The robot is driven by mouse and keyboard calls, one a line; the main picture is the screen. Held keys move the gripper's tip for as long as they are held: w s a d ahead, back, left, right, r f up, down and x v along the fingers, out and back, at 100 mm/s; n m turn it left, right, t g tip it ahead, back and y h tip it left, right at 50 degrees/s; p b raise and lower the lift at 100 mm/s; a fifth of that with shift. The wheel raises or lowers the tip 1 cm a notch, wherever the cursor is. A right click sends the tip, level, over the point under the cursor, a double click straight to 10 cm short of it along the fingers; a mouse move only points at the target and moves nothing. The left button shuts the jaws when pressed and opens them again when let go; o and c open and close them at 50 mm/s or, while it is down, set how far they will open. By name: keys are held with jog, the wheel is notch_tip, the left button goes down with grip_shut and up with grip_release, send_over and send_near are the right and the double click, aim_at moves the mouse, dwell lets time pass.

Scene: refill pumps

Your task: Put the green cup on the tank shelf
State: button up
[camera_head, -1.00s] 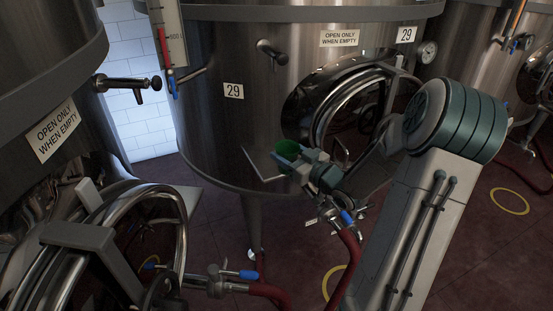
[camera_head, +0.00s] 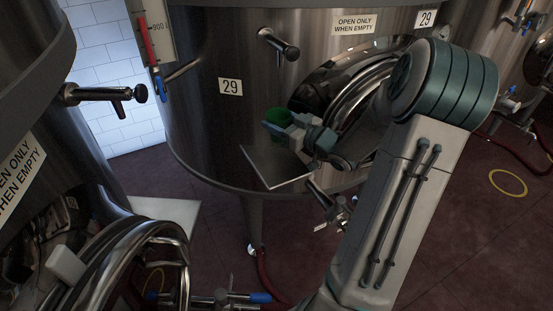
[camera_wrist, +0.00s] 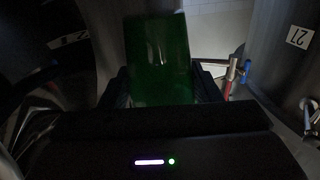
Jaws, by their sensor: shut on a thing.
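The green cup (camera_head: 279,118) is held between the fingers of my gripper (camera_head: 283,132), near the wall of the steel tank marked 29. In the wrist view the cup (camera_wrist: 158,62) stands roughly upright between the two dark fingers. The tank shelf (camera_head: 275,170), a flat grey plate on the front of that tank, lies below the cup in the head view and looks bare. The cup appears to be above the shelf's back part; the exact gap is hard to tell. The gripper partly hides the cup's lower side.
A round hatch (camera_head: 345,92) is right of the shelf, close to my arm. A tap (camera_head: 278,45) juts out above. Another tank with a tap (camera_head: 105,93) and a pale plate (camera_head: 165,208) stands at left. A red hose (camera_head: 268,280) runs below.

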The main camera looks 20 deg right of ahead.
jog(key=f, duration=0.5)
jog(key=shift+d, duration=0.2)
jog(key=shift+f+b, duration=0.3)
jog(key=shift+f, duration=2.15)
jog(key=shift+f, duration=0.25)
jog(key=o, duration=1)
jog(key=shift+r, duration=0.1)
jog(key=shift+r, duration=0.25)
jog(key=v, duration=1.2)
jog(key=shift+s+b, duration=0.1)
jog(key=shift+b, duration=0.3)
